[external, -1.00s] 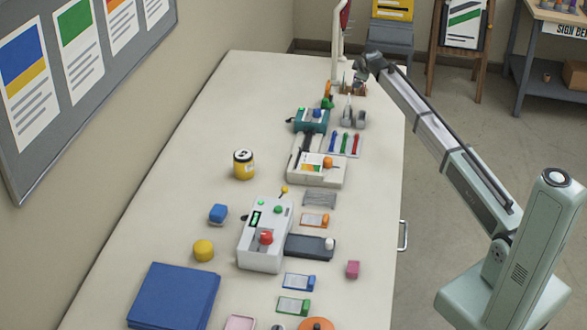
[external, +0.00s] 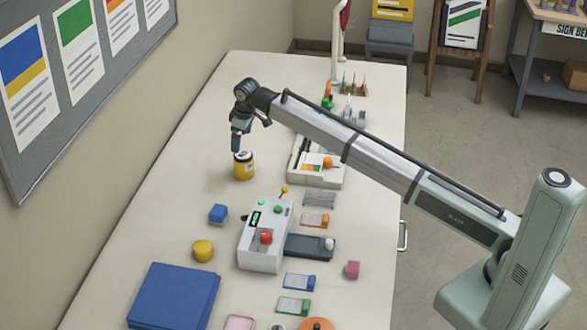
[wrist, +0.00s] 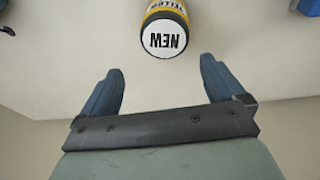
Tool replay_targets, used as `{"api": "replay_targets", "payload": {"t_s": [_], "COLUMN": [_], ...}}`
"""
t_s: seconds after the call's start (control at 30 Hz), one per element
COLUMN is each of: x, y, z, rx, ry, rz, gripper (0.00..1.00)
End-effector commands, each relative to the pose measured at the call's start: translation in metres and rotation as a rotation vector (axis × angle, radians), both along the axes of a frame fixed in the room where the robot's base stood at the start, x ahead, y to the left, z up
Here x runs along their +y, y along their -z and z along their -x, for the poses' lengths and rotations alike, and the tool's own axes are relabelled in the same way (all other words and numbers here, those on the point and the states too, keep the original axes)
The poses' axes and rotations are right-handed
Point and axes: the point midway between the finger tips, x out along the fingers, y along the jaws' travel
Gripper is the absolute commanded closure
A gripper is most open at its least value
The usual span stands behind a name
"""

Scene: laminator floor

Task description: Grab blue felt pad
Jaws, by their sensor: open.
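A small blue block with a paler underside (external: 218,213) lies on the table, left of the grey-white machine. A large flat blue square (external: 174,296) lies at the front left. I cannot tell for certain which is the blue felt pad. My gripper (external: 236,145) hangs above the table, close to the yellow-and-black can (external: 244,166) and beyond the small blue block. In the wrist view its two blue-grey fingers (wrist: 160,78) are apart with nothing between them. The can's white lid (wrist: 163,39) reads "NEW" there.
A grey-white machine with a red button (external: 264,237) stands mid-table. A yellow round piece (external: 203,250) sits between the small blue block and the large blue square. The table left of the can is clear.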

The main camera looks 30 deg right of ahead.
Motion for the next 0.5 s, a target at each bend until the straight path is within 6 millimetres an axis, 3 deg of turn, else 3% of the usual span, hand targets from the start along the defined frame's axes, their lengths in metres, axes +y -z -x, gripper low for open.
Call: {"api": "replay_targets", "payload": {"t_s": [0.03, 0.2, 0.33, 0.5], "x": [0.031, 0.111, 0.154, 0.183], "y": [-0.002, -0.007, -0.010, -0.013], "z": [0.017, 0.077, 0.115, 0.145], "rx": [0.028, 0.122, 0.177, 0.218], "ry": [-0.008, -0.012, -0.013, -0.011], "rz": [-0.002, 0.004, 0.017, 0.031], "gripper": [0.04, 0.04, 0.04, 0.04]}}
